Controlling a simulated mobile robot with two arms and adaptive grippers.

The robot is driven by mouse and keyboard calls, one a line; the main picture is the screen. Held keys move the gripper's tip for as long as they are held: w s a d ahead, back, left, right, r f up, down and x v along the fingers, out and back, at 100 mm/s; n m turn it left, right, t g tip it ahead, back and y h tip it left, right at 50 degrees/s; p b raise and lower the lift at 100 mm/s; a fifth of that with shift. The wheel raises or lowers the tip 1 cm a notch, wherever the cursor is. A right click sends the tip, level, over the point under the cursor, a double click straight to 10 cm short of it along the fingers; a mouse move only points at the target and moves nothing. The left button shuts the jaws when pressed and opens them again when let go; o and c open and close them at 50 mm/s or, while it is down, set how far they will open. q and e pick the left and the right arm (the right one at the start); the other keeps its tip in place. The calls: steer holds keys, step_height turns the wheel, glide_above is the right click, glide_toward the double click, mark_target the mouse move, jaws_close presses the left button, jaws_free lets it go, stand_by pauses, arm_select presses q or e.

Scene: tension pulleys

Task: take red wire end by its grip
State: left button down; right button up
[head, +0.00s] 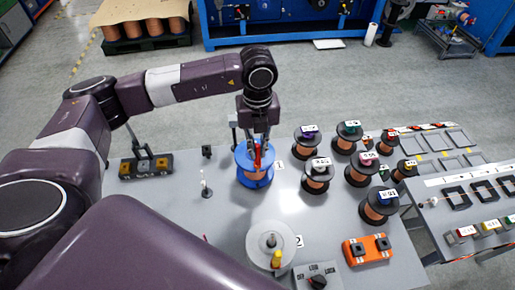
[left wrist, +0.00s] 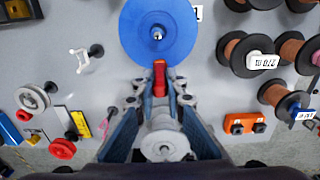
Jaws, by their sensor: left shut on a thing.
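The red grip of the wire end (head: 257,158) stands at the blue spool (head: 243,177), which holds copper wire. My left gripper (head: 260,142) reaches down over this spool, shut on the red grip. In the left wrist view the red grip (left wrist: 159,76) sits between the fingertips of my left gripper (left wrist: 159,85), just at the edge of the blue spool (left wrist: 150,42). The wire itself is too small to make out. My right gripper is not in view.
Several copper spools (head: 317,176) stand to the right on the grey table (head: 180,220). A pale spool (head: 262,243) with a yellow part is in front. An orange block (head: 367,250) is at front right, a dark fixture (head: 146,166) at left. A thin post (head: 206,188) stands beside the blue spool.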

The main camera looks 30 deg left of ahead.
mark_target(258, 145)
arm_select(q)
steer(key=shift+r, duration=0.4)
steer(key=shift+r, duration=0.2)
steer(key=shift+r+p, duration=0.4)
steer(key=shift+r, duration=0.1)
steer(key=shift+r, duration=0.25)
stand_by(0.3)
steer(key=shift+r+p, duration=0.3)
steer(key=shift+r, duration=0.05)
steer(key=shift+r, duration=0.1)
